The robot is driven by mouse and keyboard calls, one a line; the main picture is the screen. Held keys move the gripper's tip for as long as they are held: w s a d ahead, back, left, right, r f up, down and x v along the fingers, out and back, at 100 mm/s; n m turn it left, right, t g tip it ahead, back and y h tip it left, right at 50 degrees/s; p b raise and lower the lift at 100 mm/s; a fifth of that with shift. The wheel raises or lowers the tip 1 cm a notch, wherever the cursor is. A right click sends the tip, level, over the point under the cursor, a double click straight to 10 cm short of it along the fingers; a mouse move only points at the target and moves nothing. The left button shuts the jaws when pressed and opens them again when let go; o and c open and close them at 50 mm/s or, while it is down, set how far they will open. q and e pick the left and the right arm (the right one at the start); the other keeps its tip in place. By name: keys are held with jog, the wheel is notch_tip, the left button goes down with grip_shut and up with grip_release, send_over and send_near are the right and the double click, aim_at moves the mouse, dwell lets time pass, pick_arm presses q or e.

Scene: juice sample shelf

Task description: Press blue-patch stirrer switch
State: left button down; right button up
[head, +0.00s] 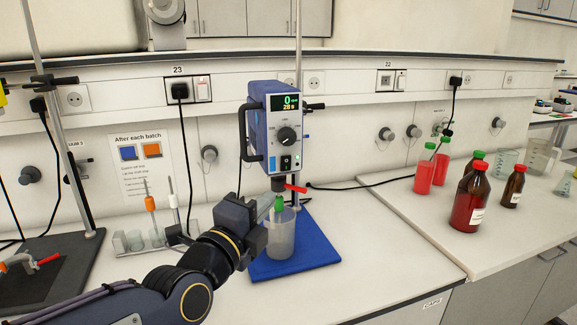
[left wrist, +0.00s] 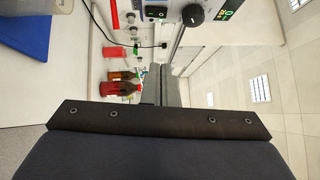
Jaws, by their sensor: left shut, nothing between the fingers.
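The overhead stirrer (head: 262,125) is a blue box with a pale front, held on a stand. Its display (head: 285,102) shows a green 0 above an orange number. Under the round knob (head: 286,136) is a black rocker switch (head: 286,163), with a small blue patch (head: 272,163) to its left. In the left wrist view the stirrer's knob (left wrist: 193,15) and switch (left wrist: 158,12) show sideways at the top. My left gripper (head: 268,205) is shut and empty, below the switch and apart from it, in front of the beaker (head: 281,240). My right gripper is not in view.
The beaker stands on a blue mat (head: 312,262) and holds something green-topped. A red-handled clamp (head: 295,188) is just above. A rack with pipette-like tools (head: 150,203) and a wall sheet (head: 140,165) are left. Brown bottles (head: 470,197) stand on the right bench.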

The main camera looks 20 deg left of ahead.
pick_arm(q)
jog(key=shift+s+a, duration=0.1)
jog(key=p, duration=0.2)
send_near(292, 159)
jog(key=d, duration=0.3)
jog(key=w, duration=0.1)
jog(key=w+a, duration=0.1)
jog(key=w, duration=0.2)
jog(key=shift+w+a+r+p, duration=0.3)
jog(key=shift+w+r+p, duration=0.05)
jog(key=shift+r, duration=0.05)
